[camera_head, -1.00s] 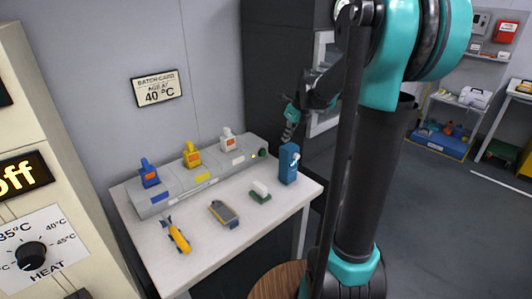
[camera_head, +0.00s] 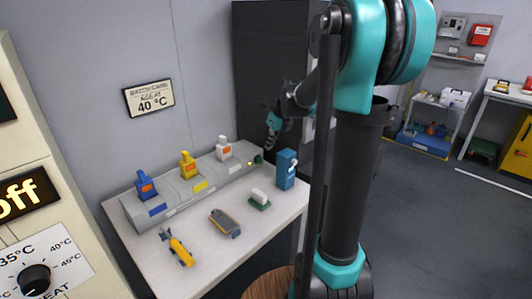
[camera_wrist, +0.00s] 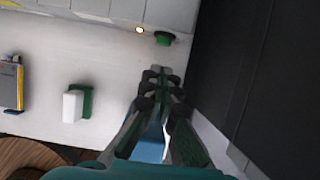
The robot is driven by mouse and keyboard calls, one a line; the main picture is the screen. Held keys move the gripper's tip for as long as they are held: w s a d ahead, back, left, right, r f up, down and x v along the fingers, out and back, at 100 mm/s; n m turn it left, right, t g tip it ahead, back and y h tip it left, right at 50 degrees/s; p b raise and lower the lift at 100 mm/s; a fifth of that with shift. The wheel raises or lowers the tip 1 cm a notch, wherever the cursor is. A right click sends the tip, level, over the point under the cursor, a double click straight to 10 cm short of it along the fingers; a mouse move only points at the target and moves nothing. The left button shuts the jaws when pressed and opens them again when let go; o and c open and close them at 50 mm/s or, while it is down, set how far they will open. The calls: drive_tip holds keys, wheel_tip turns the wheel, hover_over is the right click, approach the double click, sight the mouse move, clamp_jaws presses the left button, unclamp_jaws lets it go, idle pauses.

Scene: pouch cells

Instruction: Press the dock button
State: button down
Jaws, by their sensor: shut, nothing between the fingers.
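The dock (camera_head: 172,205) is a long grey block along the back of the white table. Its green button (camera_head: 258,158) is at the right end, beside a small lit yellow lamp (camera_head: 250,164). In the wrist view the button (camera_wrist: 165,38) and lamp (camera_wrist: 139,30) show beyond my fingertips. My gripper (camera_head: 270,146) is shut and empty, above and slightly right of the button in the head view. In the wrist view the shut fingertips (camera_wrist: 160,74) point toward the button, with a visible gap in the picture. I see no contact.
A blue box (camera_head: 286,169) stands right of the button, partly under my gripper in the wrist view (camera_wrist: 150,148). A green-and-white block (camera_head: 260,200), a grey-yellow device (camera_head: 225,223) and a yellow tool (camera_head: 179,250) lie in front. A dark cabinet (camera_head: 272,70) stands behind.

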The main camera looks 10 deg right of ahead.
sight(259, 158)
drive_tip(key=x, duration=0.9)
drive_tip(key=shift+f, duration=0.15)
drive_tip(key=shift+w+a, duration=0.55)
drive_tip(key=shift+w, duration=0.25)
drive_tip(key=shift+w+r, duration=0.1)
drive_tip(key=shift+r, duration=0.1)
drive_tip(key=v, duration=1.2)
drive_tip(key=shift+s+d+f, duration=0.1)
drive_tip(key=shift+s+f, duration=0.05)
drive_tip(key=shift+s, duration=0.1)
idle(0.5)
